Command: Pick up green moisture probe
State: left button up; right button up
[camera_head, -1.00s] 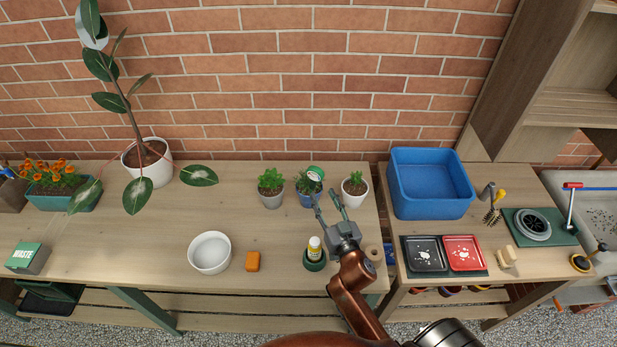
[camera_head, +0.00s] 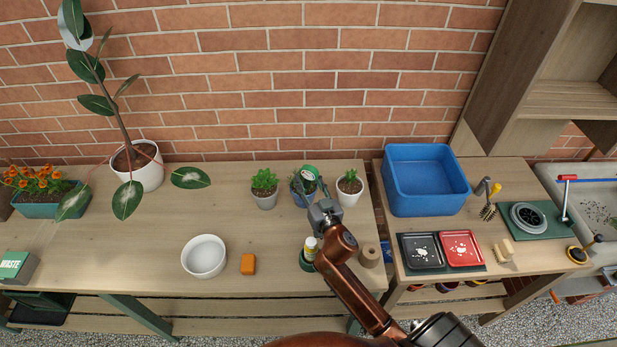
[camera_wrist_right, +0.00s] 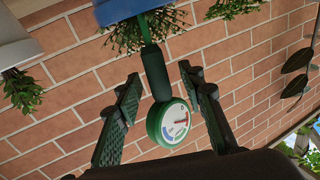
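The green moisture probe (camera_head: 310,174) stands in the blue pot (camera_head: 301,199) with a small plant, in the middle of three small pots at the back of the table. In the right wrist view its green-rimmed dial (camera_wrist_right: 168,122) and dark stem lie between my fingers. My right gripper (camera_wrist_right: 158,78) is open, one finger on each side of the probe, with visible gaps. In the head view my right gripper (camera_head: 316,193) is just in front of the blue pot and hides part of it. My left gripper is not in view.
A grey pot (camera_head: 264,200) and a white pot (camera_head: 349,197) with plants stand close on either side. A white bowl (camera_head: 204,257) and orange block (camera_head: 248,264) lie left.

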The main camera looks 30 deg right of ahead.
jog(key=shift+c, duration=0.6)
grip_shut()
jog(key=shift+r, duration=0.5)
notch_tip(320, 180, up, 7)
jog(key=p, duration=0.2)
jog(key=shift+f+p, duration=0.15)
jog(key=shift+p, duration=0.15)
jog(key=v, duration=1.7)
jog(key=r+p, duration=0.2)
jog(key=p, duration=0.1)
jog(key=s+r+p, duration=0.1)
jog(key=r+p, duration=0.1)
jog(key=r, duration=0.1)
jog(key=shift+p, duration=0.4)
jog(key=shift+a, duration=0.1)
